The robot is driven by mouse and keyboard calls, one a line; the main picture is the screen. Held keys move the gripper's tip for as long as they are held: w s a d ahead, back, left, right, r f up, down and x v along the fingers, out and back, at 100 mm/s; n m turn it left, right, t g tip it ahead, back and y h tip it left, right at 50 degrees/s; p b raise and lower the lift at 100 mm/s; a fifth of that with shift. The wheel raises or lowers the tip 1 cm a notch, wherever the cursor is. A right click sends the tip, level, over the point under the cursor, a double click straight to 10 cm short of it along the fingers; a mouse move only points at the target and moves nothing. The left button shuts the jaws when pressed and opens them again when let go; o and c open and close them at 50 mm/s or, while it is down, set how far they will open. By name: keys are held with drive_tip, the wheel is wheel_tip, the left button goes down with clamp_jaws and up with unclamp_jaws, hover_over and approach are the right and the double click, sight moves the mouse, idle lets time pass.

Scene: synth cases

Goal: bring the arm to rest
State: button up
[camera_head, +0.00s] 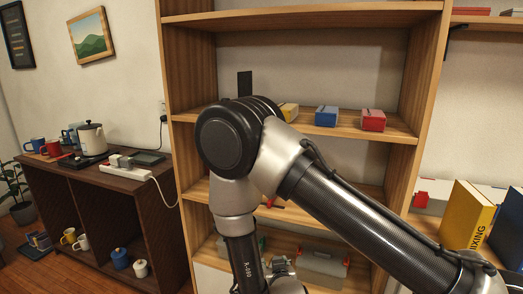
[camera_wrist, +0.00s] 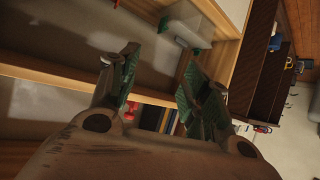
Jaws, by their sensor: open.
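My gripper (camera_wrist: 158,83) shows in the wrist view with its two green-padded fingers spread apart and nothing between them. Beyond it is the wooden shelf unit, seen turned on its side. In the head view my arm bends in front of the shelf unit (camera_head: 424,75), with its elbow at mid-height. The gripper is mostly hidden behind the arm at the bottom of the head view, so its distance from the shelves is hard to tell.
A yellow box (camera_head: 289,111), a blue box (camera_head: 326,116) and a red box (camera_head: 373,120) stand on a shelf. A grey case (camera_head: 322,264) sits lower. A dark cabinet (camera_head: 90,178) with a kettle (camera_head: 92,138) and mugs is at left. Books (camera_head: 468,214) stand at right.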

drive_tip(key=s+a+f+n+g, duration=0.1)
drive_tip(key=s+f+g, duration=0.3)
drive_tip(key=s+g, duration=0.2)
drive_tip(key=s+d+r+n+g, duration=0.1)
drive_tip(key=s+r+g, duration=0.3)
drive_tip(key=s+d+r+m+t, duration=0.1)
drive_tip(key=s+d+r, duration=0.4)
drive_tip(key=d+r, duration=1.1)
drive_tip(key=s+d+r+m+t+h, duration=0.1)
drive_tip(key=s+d+r, duration=0.3)
drive_tip(key=d+r, duration=1.2)
wheel_tip(320, 180, up, 4)
drive_tip(key=shift+s+d+f+m, duration=0.15)
drive_tip(key=shift+s+m, duration=0.2)
drive_tip(key=shift+m, duration=0.45)
